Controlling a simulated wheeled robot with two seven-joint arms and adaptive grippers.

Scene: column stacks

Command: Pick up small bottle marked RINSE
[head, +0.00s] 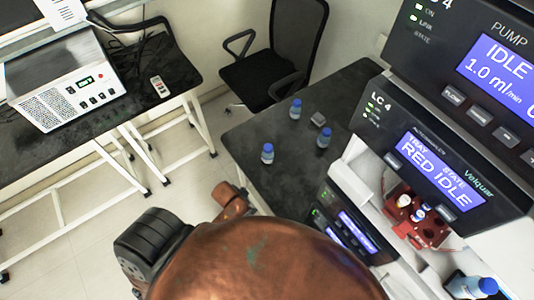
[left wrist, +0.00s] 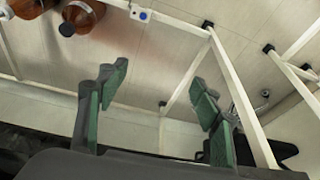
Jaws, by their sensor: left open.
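Three small bottles with blue caps stand apart on the dark bench in the head view: one at the back (head: 295,109), one at the right (head: 323,139) and one at the front left (head: 267,154). Their labels are too small to read, so I cannot tell which is marked RINSE. My left gripper (left wrist: 157,88) shows in the left wrist view with its green-padded fingers wide apart and nothing between them. My right gripper is not in view.
Instrument units with blue screens (head: 435,170) rise at the right of the bench (head: 245,135). A red vial tray (head: 432,236) and a larger blue-capped bottle (head: 462,287) are at lower right. A black chair (head: 262,70) stands behind. White table legs (left wrist: 187,78) cross the wrist view.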

